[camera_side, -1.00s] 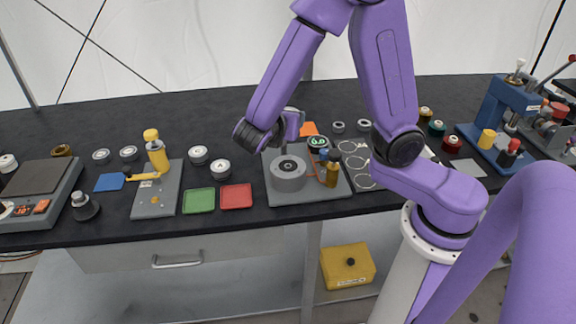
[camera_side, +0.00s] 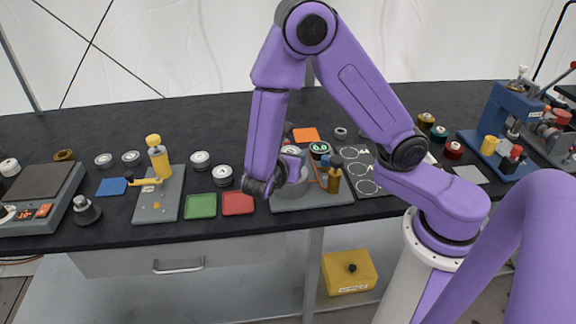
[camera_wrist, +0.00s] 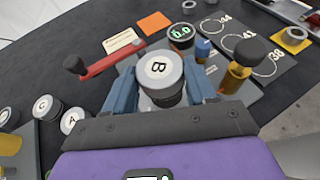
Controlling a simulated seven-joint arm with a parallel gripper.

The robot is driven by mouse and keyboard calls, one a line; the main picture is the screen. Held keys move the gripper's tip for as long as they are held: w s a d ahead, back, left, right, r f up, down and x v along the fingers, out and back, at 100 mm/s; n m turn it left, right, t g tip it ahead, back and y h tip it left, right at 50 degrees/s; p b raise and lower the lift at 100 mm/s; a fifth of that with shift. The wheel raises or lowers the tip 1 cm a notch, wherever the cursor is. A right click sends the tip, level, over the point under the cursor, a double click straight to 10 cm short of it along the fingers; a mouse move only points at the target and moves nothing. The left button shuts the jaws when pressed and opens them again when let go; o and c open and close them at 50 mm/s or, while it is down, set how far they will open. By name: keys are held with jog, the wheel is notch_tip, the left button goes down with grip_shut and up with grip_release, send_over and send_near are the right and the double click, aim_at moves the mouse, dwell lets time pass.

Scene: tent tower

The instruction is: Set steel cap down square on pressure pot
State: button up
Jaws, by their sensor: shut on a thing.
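My gripper (camera_wrist: 162,82) is shut on the steel cap (camera_wrist: 158,70), a round metal cap with a pale top marked "B". The cap sits upright between the two blue-grey fingers in the wrist view. The pressure pot (camera_side: 293,191) is a grey cylinder on a grey base plate (camera_side: 312,202) in the side view. My gripper is right at the pot, with the cap over its top. My wrist and fingers hide much of the pot's top and the cap's lower edge. I cannot tell whether cap and pot touch.
A gauge with green digits (camera_wrist: 181,38), a red lever (camera_wrist: 112,58) and an amber bottle (camera_wrist: 236,76) stand close around the pot. A red tray (camera_side: 237,203) and a green tray (camera_side: 201,206) lie to its left. Other lettered caps (camera_wrist: 73,120) stand left in the wrist view.

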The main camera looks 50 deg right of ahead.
jog(key=shift+f, duration=1.4)
jog(key=shift+f, duration=0.1)
jog(key=o, duration=1.3)
jog(key=shift+c, duration=0.2)
jog(key=shift+a+r, duration=0.15)
jog(key=shift+r, duration=0.05)
jog(key=v, duration=1.2)
jog(key=s+d+r+m+g+y, duration=0.2)
jog(key=s+d+m+y, duration=0.1)
jog(key=s+y, duration=0.3)
jog(key=s+d+r+m+g+y, duration=0.2)
jog(key=s+d+m+y, duration=0.2)
jog(key=s, duration=0.6)
jog(key=m+y, duration=0.2)
jog(key=y, duration=0.1)
jog(key=shift+s+r, duration=0.25)
jog(key=shift+r, duration=0.1)
